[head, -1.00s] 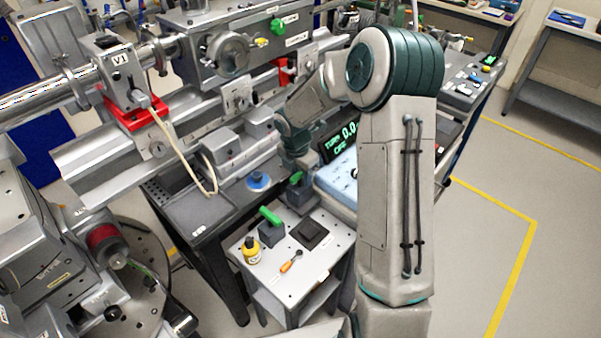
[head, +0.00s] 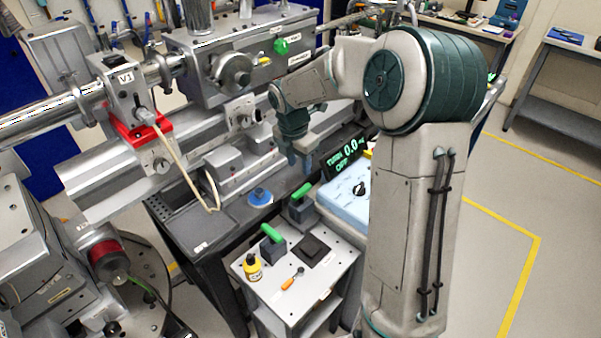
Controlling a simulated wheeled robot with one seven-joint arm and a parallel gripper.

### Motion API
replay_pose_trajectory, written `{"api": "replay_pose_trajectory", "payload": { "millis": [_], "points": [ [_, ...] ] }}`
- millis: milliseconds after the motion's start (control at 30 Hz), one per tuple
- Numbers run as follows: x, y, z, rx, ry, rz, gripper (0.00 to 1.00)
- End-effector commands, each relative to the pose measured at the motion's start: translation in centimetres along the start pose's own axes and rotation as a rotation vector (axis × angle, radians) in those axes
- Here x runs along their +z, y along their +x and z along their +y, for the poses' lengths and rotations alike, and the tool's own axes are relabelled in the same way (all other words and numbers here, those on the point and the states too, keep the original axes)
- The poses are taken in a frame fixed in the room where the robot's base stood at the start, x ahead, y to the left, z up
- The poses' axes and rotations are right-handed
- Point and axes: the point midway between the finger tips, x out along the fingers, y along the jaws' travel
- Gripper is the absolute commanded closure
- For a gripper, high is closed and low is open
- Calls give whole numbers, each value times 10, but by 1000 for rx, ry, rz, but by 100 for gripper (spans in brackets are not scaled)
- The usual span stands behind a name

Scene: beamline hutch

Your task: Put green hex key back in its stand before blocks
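The front green handle (head: 271,232) tops the front dark block (head: 273,249).
A yellow bottle (head: 253,268), an orange-handled tool (head: 291,279) and a black square pad (head: 312,250) are on the cart. A light-blue case (head: 346,194) is right of the back block. A blue round piece (head: 259,197) sits on the dark bench. Beamline hardware stands behind.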

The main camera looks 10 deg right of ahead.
Motion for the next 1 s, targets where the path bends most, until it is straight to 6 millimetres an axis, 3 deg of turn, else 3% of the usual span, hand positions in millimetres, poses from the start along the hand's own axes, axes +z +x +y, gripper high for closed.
{"api": "replay_pose_trajectory", "payload": {
  "millis": [167,267,633,1000],
  "points": [
    [-4,-15,-8,-2,70,-13,62],
    [-13,-28,-24,-3,214,-33,62],
    [-58,-80,-116,71,1064,-58,62],
    [-110,-96,-201,149,1898,121,62]
  ]
}}
